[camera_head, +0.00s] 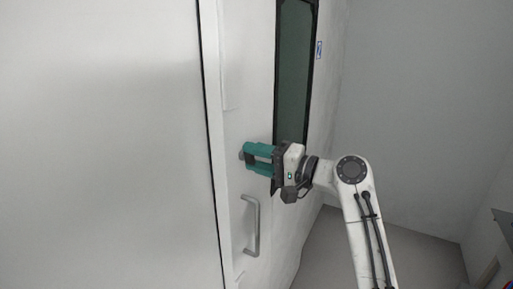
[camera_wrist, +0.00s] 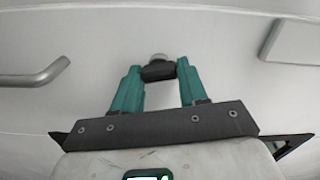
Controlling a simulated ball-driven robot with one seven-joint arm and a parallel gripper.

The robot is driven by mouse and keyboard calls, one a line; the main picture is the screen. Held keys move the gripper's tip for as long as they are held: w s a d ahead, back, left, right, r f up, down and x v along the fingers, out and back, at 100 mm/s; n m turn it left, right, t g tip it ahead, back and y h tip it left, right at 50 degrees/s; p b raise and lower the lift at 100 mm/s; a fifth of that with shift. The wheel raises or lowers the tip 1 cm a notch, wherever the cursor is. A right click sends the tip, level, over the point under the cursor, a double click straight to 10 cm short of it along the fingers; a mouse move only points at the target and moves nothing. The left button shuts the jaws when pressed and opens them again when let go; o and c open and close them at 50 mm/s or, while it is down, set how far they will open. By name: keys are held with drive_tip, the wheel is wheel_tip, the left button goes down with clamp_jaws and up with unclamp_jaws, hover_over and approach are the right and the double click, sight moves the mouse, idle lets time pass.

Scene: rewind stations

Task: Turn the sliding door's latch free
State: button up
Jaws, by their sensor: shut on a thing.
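The white sliding door (camera_head: 236,120) fills the middle of the head view, with a long grey-green window beyond my gripper. The latch is a small dark knob with a light round end (camera_wrist: 158,68), seen in the wrist view between my fingertips. My gripper (camera_head: 246,157) has teal fingers shut on the latch; it also shows in the wrist view (camera_wrist: 158,75). In the head view the fingers mostly hide the latch. How far the latch is turned cannot be told.
A grey bar handle (camera_head: 254,226) is fixed on the door below my gripper; it shows at the left in the wrist view (camera_wrist: 38,76). A flat light plate (camera_wrist: 294,42) is at the right of the wrist view. Open floor (camera_head: 335,240) lies right of the door.

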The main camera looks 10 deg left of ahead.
drive_tip(key=shift+d+m+p, duration=0.1)
drive_tip(key=shift+m+p, duration=0.35)
drive_tip(key=shift+m, duration=0.65)
drive_tip(key=shift+f, duration=0.1)
drive_tip(key=o, duration=1.1)
drive_tip(key=shift+c, duration=0.2)
drive_tip(key=b+v, duration=0.3)
drive_tip(key=v, duration=0.7)
drive_tip(key=shift+d, duration=0.35)
drive_tip(key=shift+s, duration=0.1)
